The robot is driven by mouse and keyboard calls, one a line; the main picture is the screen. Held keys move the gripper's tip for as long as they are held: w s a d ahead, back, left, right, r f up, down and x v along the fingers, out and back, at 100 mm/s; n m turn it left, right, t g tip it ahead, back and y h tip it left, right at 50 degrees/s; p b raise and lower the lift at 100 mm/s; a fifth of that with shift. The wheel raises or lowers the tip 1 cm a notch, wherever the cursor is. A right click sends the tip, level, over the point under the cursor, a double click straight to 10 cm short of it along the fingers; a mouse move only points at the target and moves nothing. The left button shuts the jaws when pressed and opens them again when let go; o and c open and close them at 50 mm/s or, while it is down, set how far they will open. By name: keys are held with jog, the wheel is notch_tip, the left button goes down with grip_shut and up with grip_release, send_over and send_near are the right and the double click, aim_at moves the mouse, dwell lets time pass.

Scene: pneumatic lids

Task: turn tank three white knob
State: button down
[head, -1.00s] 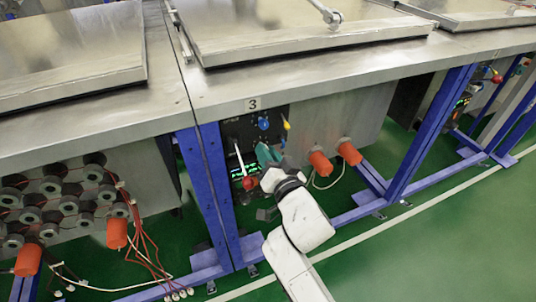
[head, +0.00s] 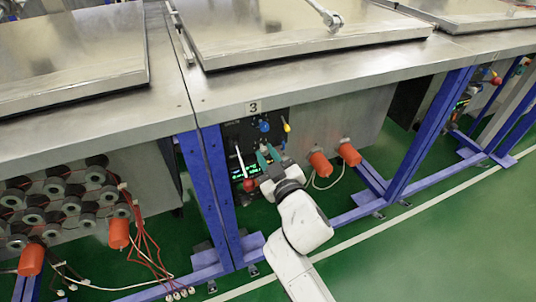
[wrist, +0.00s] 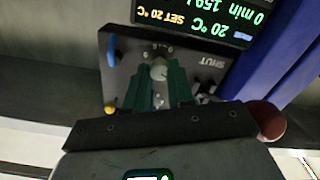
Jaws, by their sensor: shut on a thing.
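The black control panel of tank three (head: 232,133) hangs under the steel table edge, below a "3" label (head: 253,106). My gripper (head: 266,154) is at this panel. In the wrist view, the green fingers of my gripper (wrist: 159,76) are shut on the pale, roundish white knob (wrist: 158,67), one on each side. The knob sits on a panel plate (wrist: 125,75) printed "SHUT", which appears upside down. In the head view the knob is hidden behind my gripper.
Near the knob are a blue knob (head: 264,126), a yellow-tipped lever (head: 286,127) and a red ball (head: 249,185). A lit green display (wrist: 195,17) adjoins the plate. Blue frame legs (head: 211,190) stand left. Orange cylinders (head: 320,164) protrude right.

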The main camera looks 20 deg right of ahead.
jog(key=n+p, duration=0.1)
jog(key=n, duration=0.5)
jog(key=shift+f, duration=0.1)
jog(key=shift+n, duration=0.3)
dwell(0.3)
jog(key=c, duration=1)
grip_release()
jog(key=s, duration=1)
jog(key=shift+s, duration=0.4)
